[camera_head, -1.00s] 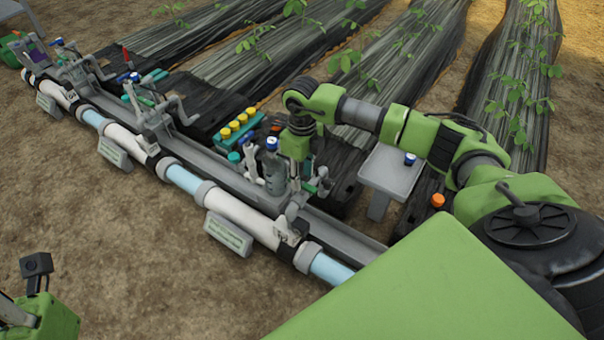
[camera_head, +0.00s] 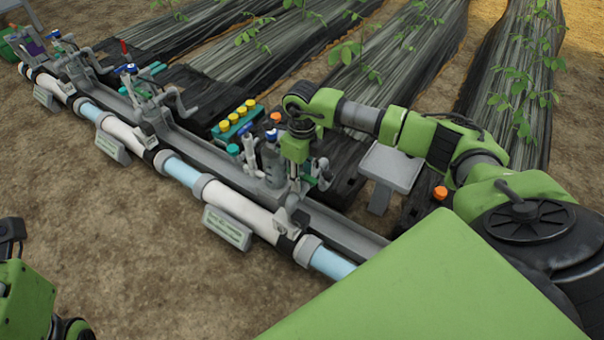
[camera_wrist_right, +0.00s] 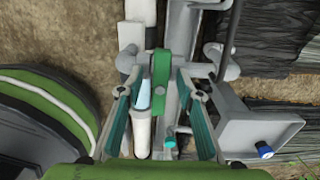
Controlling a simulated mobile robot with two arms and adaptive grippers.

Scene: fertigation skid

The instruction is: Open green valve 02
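A green valve handle (camera_wrist_right: 160,75) shows in the right wrist view, standing over the grey and light blue pipe line. My right gripper (camera_wrist_right: 157,112) is open, with one finger on each side of the handle and a gap visible on both sides. In the head view my right gripper (camera_head: 297,178) points down at the near part of the skid, and its fingers and the arm hide most of the valve. The label (camera_head: 227,227) by that pipe is too small to read. My left arm shows in part at the lower left; its fingers are not visible.
Other valves with blue handles (camera_head: 128,69) stand farther along the rail. A grey bottle (camera_head: 271,163) stands close beside my right gripper, with yellow-capped bottles (camera_head: 235,118) behind. Bare soil (camera_head: 130,235) is free in front of the pipe.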

